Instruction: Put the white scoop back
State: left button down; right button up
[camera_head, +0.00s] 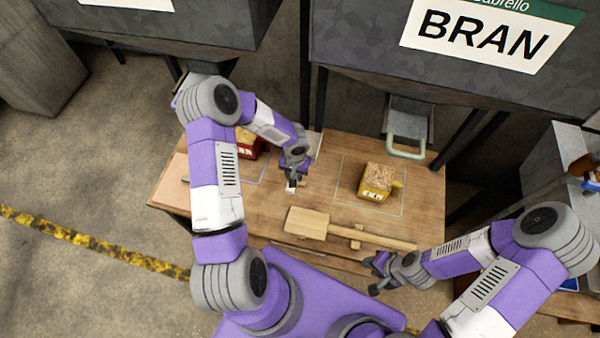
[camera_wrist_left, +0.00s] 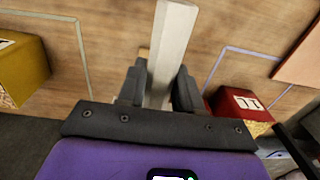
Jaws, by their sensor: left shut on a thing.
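My left gripper (camera_head: 292,182) is over the left-middle of the wooden table. In the left wrist view its fingers (camera_wrist_left: 158,92) are shut on a long white bar (camera_wrist_left: 174,40), which looks like the white scoop's handle. My right gripper (camera_head: 372,275) is open and empty at the table's front right edge, near the end of a wooden paddle's handle.
The wooden paddle (camera_head: 307,222) lies along the table's front. A yellow box of grain (camera_head: 375,190) stands in a marked outline at right. A red box (camera_head: 245,150) stands at left, partly behind my left arm. Grey bins, one labelled BRAN (camera_head: 484,36), hang behind.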

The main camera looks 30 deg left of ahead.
pick_arm(q)
jog(key=shift+w+f+t+b, duration=0.2)
jog(key=shift+f+b, duration=0.2)
jog(key=shift+f, duration=0.2)
jog(key=shift+w+f+t+b, duration=0.1)
jog(key=shift+w+f+b, duration=0.1)
jog(key=shift+f+b, duration=0.25)
jog(key=b, duration=0.3)
send_over(297, 191)
jog(key=shift+s+a+f, duration=0.1)
jog(key=shift+a+f, duration=0.05)
jog(key=shift+f, duration=3.5)
notch_tip(297, 191, down, 2)
jog(key=b, duration=0.3)
jog(key=shift+b, duration=0.45)
jog(key=shift+f+b, duration=0.35)
jog(key=c, duration=0.7)
grip_release()
